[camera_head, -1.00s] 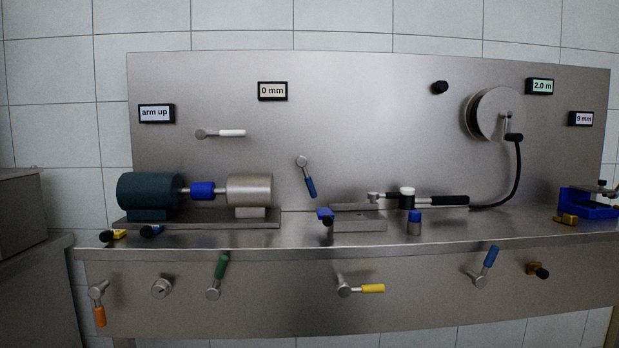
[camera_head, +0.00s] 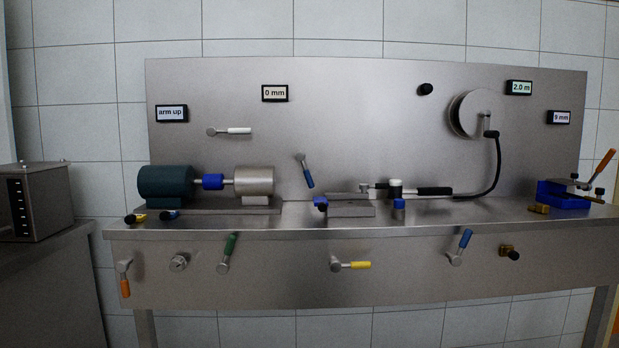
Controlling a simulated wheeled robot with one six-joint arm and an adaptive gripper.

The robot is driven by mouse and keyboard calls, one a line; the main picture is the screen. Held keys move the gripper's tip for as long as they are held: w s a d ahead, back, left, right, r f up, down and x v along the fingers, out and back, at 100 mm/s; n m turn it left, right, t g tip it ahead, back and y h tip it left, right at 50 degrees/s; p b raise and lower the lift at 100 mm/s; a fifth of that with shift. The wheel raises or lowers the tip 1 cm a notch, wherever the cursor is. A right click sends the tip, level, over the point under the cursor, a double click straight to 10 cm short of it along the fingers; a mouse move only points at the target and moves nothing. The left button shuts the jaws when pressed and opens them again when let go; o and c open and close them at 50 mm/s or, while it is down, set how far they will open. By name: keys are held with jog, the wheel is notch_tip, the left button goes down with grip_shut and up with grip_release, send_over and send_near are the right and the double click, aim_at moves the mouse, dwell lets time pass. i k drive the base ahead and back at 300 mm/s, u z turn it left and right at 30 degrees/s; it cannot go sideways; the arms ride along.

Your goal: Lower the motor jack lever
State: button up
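Several levers are in view, and none carries a readable name, so I cannot tell which is the motor jack lever. A white-handled lever (camera_head: 230,131) lies level on the back panel, above the dark green motor (camera_head: 166,186). A blue-handled lever (camera_head: 305,171) on the panel slants down. On the bench front are an orange lever (camera_head: 124,279) hanging down, a green lever (camera_head: 228,252) pointing up, a level yellow lever (camera_head: 350,266) and a blue lever (camera_head: 461,247) pointing up. The displays read "arm up" (camera_head: 171,113) and "0 mm" (camera_head: 274,93). My gripper is out of view.
The steel bench (camera_head: 250,226) carries a blue coupling (camera_head: 213,181), a silver cylinder (camera_head: 254,181) and a blue vise-like device (camera_head: 565,192) with a raised orange handle. A hose reel (camera_head: 475,113) is on the panel. A grey box (camera_head: 40,200) stands at the left.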

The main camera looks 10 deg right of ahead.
aim_at(300, 156)
jog(key=k, duration=0.15)
jog(key=z, duration=1.2)
jog(key=i, duration=0.8)
jog(key=u, duration=0.05)
